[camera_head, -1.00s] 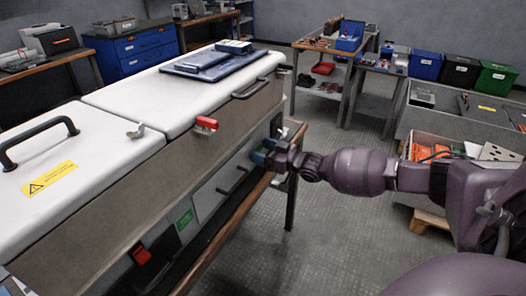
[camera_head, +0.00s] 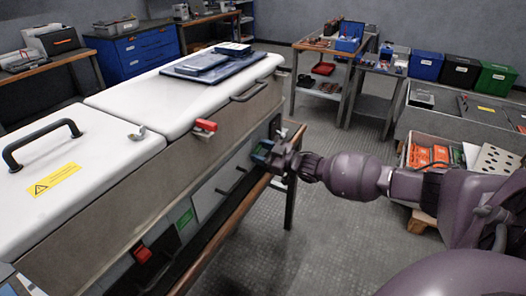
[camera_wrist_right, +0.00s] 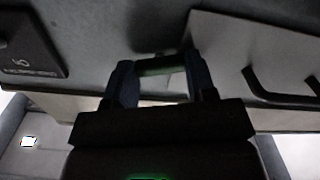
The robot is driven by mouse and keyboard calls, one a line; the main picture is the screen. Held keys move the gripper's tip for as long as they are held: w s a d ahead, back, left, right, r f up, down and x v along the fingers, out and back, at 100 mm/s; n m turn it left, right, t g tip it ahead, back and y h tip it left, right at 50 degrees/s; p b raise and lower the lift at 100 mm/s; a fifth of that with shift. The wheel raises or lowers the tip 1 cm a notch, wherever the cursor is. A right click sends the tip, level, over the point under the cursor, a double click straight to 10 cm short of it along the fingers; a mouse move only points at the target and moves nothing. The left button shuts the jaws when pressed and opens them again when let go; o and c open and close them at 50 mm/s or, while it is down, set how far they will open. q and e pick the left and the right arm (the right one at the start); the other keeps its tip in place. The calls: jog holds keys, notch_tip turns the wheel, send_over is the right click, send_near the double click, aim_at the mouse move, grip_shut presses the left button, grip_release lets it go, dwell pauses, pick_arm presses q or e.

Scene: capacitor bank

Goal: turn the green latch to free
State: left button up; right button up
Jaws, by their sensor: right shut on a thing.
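My right gripper (camera_head: 262,152) is at the front face of the long grey cabinet, below its white lids. In the right wrist view its two dark fingers (camera_wrist_right: 160,82) stand on either side of the green latch (camera_wrist_right: 160,69) and are shut on it. Only a short green bar of the latch shows between the fingers, against the grey panel. In the head view the fingers mostly hide the latch, and its exact angle cannot be told. My left gripper is in neither view.
A dark handle (camera_wrist_right: 275,88) and a black label plate (camera_wrist_right: 28,45) flank the latch. Floor between is clear.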

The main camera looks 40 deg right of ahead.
jog(key=n, duration=0.2)
jog(key=shift+r+n+p, duration=0.1)
jog(key=shift+n+p, duration=0.2)
jog(key=shift+n, duration=0.1)
jog(key=n, duration=0.4)
jog(key=shift+n, duration=0.3)
jog(key=n, duration=0.5)
jog(key=shift+n, duration=0.4)
jog(key=o, duration=0.9)
jog(key=shift+o, duration=0.2)
